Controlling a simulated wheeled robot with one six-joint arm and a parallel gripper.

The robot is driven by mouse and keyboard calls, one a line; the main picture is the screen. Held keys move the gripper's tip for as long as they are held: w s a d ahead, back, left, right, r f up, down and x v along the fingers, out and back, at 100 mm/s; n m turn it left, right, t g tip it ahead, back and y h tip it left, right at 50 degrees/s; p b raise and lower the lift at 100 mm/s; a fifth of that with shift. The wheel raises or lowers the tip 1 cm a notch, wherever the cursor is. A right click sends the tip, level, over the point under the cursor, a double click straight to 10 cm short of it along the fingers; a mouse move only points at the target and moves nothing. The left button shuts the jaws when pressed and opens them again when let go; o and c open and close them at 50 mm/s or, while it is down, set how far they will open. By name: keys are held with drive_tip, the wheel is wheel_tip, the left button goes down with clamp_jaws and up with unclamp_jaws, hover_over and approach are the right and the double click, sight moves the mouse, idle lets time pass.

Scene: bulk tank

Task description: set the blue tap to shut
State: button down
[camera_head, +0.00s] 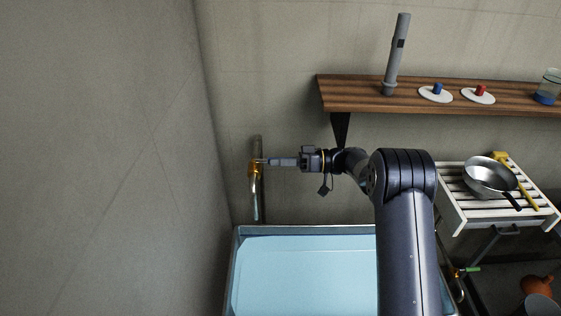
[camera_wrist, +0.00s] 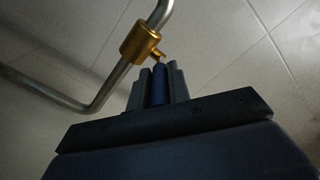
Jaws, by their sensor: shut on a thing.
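The blue tap's brass body (camera_head: 254,168) sits on a metal pipe (camera_head: 256,205) against the back wall, left of my arm. The brass body (camera_wrist: 140,43) and the bent pipe (camera_wrist: 100,104) also show in the wrist view. The blue handle (camera_wrist: 159,86) lies between the two fingers of my gripper (camera_wrist: 159,78), which are shut on it. In the head view my gripper (camera_head: 268,161) reaches in level from the right, its tips at the brass body. The handle appears to stand out across the upright pipe; the fingers hide much of it.
A tank (camera_head: 300,275) of pale blue liquid stands below the pipe. A wooden shelf (camera_head: 350,95) with a grey tube, two knobbed discs and a jar is above right. A white slatted rack (camera_head: 450,190) with a pan is at right. A green-handled tap (camera_head: 470,269) is low right.

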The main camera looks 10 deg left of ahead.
drive_tip(key=shift+r, duration=0.2)
drive_tip(key=c, duration=1.3)
unclamp_jaws()
drive_tip(key=shift+a+f, duration=0.1)
drive_tip(key=shift+f, duration=0.05)
drive_tip(key=b+v, duration=0.2)
drive_tip(key=v, duration=0.9)
drive_tip(key=shift+a, duration=0.1)
